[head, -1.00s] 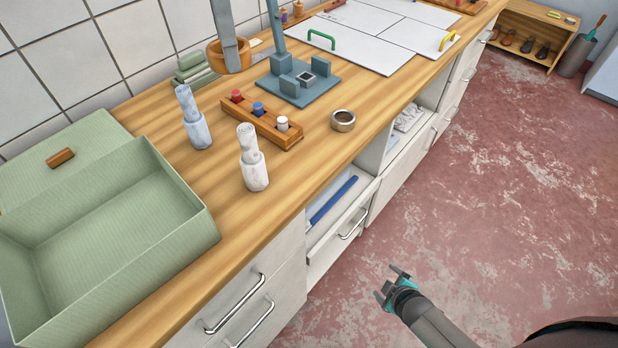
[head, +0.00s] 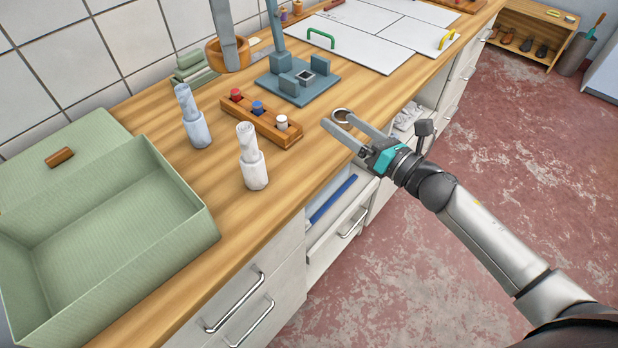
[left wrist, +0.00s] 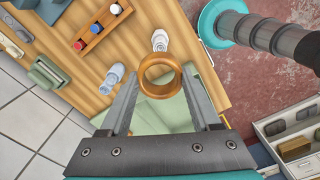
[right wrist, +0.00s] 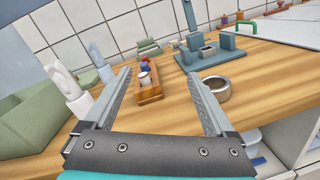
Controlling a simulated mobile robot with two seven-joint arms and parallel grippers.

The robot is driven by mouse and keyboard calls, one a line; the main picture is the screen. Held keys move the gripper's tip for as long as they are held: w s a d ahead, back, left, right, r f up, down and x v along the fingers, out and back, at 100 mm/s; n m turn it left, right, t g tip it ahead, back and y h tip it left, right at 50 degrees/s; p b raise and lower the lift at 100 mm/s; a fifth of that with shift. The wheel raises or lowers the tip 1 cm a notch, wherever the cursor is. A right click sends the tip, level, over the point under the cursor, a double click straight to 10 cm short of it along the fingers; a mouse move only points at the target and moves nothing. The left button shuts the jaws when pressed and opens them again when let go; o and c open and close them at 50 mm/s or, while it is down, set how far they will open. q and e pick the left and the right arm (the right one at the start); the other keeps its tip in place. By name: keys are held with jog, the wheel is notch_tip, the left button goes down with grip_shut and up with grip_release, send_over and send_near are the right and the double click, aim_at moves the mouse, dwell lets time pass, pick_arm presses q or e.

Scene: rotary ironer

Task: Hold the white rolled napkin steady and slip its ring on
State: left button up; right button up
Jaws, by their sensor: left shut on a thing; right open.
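The white rolled napkin (head: 248,140) stands upright in a pale cup near the counter's front edge, with no ring visible on it. A second, blue-grey napkin (head: 187,105) stands behind it in a similar cup. My right gripper (head: 333,119) is open and empty over the counter's front edge. A silver ring (right wrist: 222,92) lies on the counter beside its right finger, partly covered in the head view.
A wooden rack (head: 262,122) with red, blue and white pieces lies behind the right gripper. An open green box (head: 120,240) fills the left end. A blue-grey press (head: 310,88) stands farther back. The drawer (head: 335,225) under the counter is partly open.

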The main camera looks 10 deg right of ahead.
aim_at(263, 165)
jog(key=s+a+f+n+g+y, duration=0.2)
jog(key=s+a+n+g+y, duration=0.3)
jog(key=s+a+n, duration=0.45)
jog(key=x, duration=1.2)
jog(key=shift+a, duration=0.15)
grip_shut()
pick_arm(q)
notch_tip(263, 165, down, 7)
jog(key=shift+r, duration=0.2)
